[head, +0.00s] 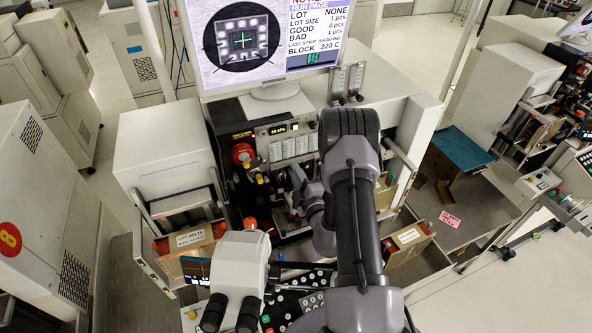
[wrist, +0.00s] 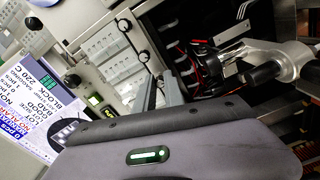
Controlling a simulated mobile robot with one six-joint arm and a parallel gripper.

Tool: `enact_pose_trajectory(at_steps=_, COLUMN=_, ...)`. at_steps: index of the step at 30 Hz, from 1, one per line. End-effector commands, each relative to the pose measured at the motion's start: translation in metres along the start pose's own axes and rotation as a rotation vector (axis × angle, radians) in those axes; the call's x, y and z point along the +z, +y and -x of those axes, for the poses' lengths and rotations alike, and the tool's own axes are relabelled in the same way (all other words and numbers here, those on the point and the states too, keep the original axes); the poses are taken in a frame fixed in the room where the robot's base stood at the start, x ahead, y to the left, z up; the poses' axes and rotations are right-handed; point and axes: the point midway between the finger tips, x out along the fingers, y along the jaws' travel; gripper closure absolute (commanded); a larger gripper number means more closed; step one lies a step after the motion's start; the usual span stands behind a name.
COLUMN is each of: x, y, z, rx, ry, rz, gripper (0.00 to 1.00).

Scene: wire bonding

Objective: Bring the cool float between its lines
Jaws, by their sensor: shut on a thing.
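In the head view my arm covers part of this spot.
A monitor (head: 262,40) stands above the panel. A red round button (head: 243,153) is left of the gauges. A microscope (head: 237,270) stands in front. Red-and-black wiring and a metal arm (wrist: 270,65) lie close right of my fingers in the wrist view.

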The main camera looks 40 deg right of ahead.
Motion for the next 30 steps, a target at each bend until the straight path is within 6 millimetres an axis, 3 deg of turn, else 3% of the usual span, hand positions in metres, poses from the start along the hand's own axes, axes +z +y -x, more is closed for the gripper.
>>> enact_pose_trajectory(at_steps=9, x=-0.0004, y=0.0024, z=-0.0012, rx=0.005, ry=0.002, rz=-0.113, gripper=1.0)
enact_pose_trajectory(at_steps=26, x=-0.0003, y=0.0024, z=-0.0015, rx=0.006, ry=0.002, rz=-0.138, gripper=1.0)
enact_pose_trajectory(at_steps=27, x=-0.0002, y=0.0023, z=-0.0014, rx=0.006, ry=0.002, rz=-0.138, gripper=0.81)
enact_pose_trajectory(at_steps=30, x=-0.0002, y=0.0018, z=-0.0011, rx=0.005, ry=0.002, rz=-0.138, gripper=0.65)
